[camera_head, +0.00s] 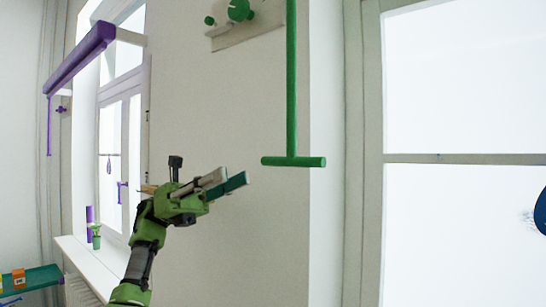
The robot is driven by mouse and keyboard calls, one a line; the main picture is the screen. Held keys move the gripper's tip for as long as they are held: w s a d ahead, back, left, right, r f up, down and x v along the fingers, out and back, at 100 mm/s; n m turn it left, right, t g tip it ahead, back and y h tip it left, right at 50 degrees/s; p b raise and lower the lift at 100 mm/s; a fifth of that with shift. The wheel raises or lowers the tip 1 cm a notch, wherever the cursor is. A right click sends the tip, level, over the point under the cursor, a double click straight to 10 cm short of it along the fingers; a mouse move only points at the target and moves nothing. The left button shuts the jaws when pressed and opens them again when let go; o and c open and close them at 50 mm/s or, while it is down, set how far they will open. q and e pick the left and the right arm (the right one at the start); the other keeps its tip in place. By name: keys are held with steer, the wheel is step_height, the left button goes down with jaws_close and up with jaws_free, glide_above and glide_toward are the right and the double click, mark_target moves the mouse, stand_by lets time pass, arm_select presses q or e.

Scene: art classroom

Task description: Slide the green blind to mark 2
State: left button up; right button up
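A green rod (291,80) hangs down along the wall's edge beside the right window and ends in a green crossbar handle (293,161). It runs out of the top of the picture, so I cannot see the blind above it. No numbered mark shows. My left gripper (235,177) is left of the handle and slightly lower in the picture, its fingers pointing right towards it. A gap in the picture separates the fingertips from the handle. The fingers lie close together from this angle, and I cannot tell how far apart they are. My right gripper is not in view.
A purple blind roll (82,57) is mounted above the left window. A white sill (95,262) holds small purple and green items. A wall rack (245,32) with green knobs is above my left gripper. A green shelf (36,279) with boxes is at lower left.

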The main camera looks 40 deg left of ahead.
mark_target(270, 161)
arm_select(q)
steer(key=p+x, duration=0.1)
steer(key=x, duration=0.2)
steer(key=p+x, duration=0.1)
steer(key=x, duration=0.2)
steer(key=w+x, duration=0.1)
steer(key=x, duration=0.3)
steer(key=shift+p, duration=0.4)
steer(key=shift+d, duration=0.3)
jaws_close()
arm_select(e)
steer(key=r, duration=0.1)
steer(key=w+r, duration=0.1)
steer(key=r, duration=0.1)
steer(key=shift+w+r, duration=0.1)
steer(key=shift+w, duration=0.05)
